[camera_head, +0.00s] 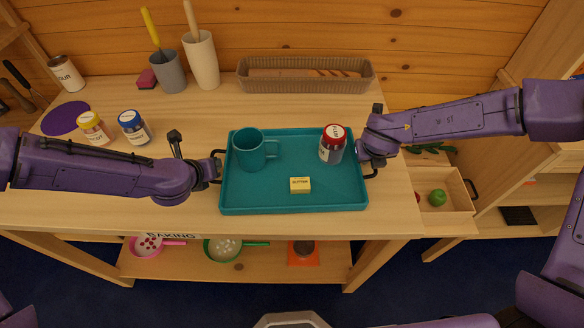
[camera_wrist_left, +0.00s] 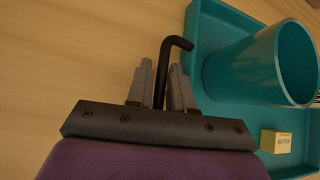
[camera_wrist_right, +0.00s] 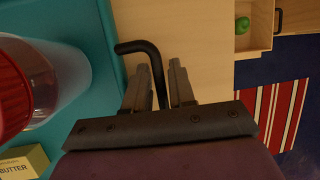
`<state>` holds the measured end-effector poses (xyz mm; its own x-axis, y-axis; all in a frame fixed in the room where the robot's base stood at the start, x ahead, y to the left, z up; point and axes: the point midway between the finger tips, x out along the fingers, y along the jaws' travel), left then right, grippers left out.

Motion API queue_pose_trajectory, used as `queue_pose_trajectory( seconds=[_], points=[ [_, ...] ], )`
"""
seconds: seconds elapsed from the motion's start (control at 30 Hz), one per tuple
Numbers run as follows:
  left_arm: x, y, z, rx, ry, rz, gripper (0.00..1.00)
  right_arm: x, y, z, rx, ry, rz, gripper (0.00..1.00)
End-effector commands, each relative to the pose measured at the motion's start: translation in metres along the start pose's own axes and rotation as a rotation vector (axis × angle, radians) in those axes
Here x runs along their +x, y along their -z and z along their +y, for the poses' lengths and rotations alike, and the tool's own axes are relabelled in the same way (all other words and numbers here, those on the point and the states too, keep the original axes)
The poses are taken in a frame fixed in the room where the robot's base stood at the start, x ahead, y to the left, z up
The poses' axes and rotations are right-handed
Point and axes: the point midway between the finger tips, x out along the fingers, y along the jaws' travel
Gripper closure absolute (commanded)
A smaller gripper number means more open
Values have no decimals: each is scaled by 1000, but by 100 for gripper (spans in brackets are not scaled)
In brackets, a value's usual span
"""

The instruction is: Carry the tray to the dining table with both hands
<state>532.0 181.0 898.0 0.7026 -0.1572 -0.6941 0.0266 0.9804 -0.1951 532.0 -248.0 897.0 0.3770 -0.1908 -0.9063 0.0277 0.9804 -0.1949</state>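The teal tray (camera_head: 262,200) is level at the right part of the wooden worktop; I see no clear gap beneath it. On it are a teal mug (camera_head: 248,152) at the left, a red-lidded jar (camera_head: 331,150) at the right and a yellow butter block (camera_head: 300,185) near the front. My left gripper (camera_head: 214,168) is at the tray's left black handle (camera_wrist_left: 180,42), with its fingers closed on either side of it. My right gripper (camera_head: 366,164) is at the right black handle (camera_wrist_right: 130,47), its fingers likewise closed around it. The dining table is not identifiable here.
A loaf basket (camera_head: 305,88), grey pot (camera_head: 170,74) and white pot (camera_head: 203,62) stand behind the tray. Yellow-lidded (camera_head: 93,129) and blue-lidded (camera_head: 134,128) jars stand left, near my left arm. An open drawer (camera_head: 452,198) juts out at right. Blue floor lies in front.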

Motion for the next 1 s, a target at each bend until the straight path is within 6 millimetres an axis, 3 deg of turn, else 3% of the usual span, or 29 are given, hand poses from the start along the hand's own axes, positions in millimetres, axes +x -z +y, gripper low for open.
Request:
queue_pose_trajectory(
  seconds=[0.17,0.23,0.27,1.0],
  points=[
    [0,0,0,0,0,0,79,0,0,0,0,0,0,76],
    [0,0,0,0,0,0,100,0,0,0,0,0,0,99],
    [0,0,0,0,0,0,100,0,0,0,0,0,0,100],
    [0,0,0,0,-1,-1,100,-1,0,0,0,0,0,100]
  ],
)
